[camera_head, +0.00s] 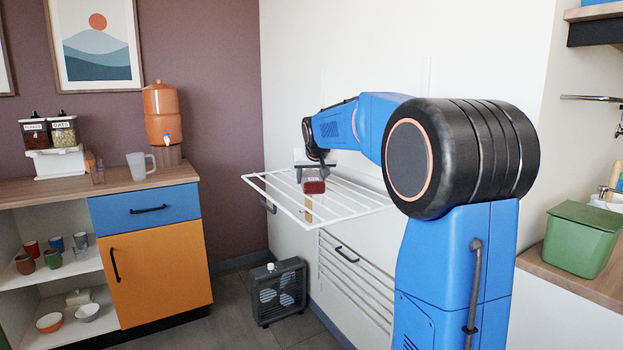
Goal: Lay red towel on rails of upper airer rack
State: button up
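The upper airer rack (352,208) is folded out level from the white wall, with thin white rails and open gaps. My gripper (313,180) is above the rack's middle, pointing down, at the end of my blue and black arm. A small dark red bundle, seemingly the red towel (314,187), is right at the fingertips, over the rails. The fingers are too small and partly hidden to show whether they grip it. I cannot tell whether the bundle touches the rails.
A lower rack (345,285) lies against the wall below. A dark heater-like box (278,292) stands on the floor under the upper rack. A cabinet (160,275) with a wooden top is at the left. A green bin (582,243) stands on the right counter.

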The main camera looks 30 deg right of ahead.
aim_at(314, 226)
jog(key=o, duration=1.2)
jog(key=shift+c, duration=0.2)
jog(key=v, duration=1.2)
jog(key=shift+s, duration=0.1)
jog(key=s+a+f, duration=0.3)
jog(key=s, duration=0.3)
jog(key=s+a+f+n+g+y, duration=0.1)
jog(key=s+a+f, duration=0.2)
jog(key=s, duration=0.3)
jog(key=s+a+f+n, duration=0.1)
jog(key=s+a+f, duration=0.3)
jog(key=s, duration=0.3)
jog(key=shift+f+g+y, duration=0.1)
jog(key=shift+g+y, duration=0.2)
jog(key=shift+y, duration=0.1)
jog(key=s+a+f+n+g, duration=0.1)
jog(key=s+a+f, duration=0.2)
jog(key=s+f, duration=0.6)
jog(key=s+a+f+n+g+y, duration=0.1)
jog(key=s+a+f, duration=0.2)
jog(key=s+f, duration=0.6)
jog(key=s, duration=0.4)
jog(key=shift+a, duration=0.35)
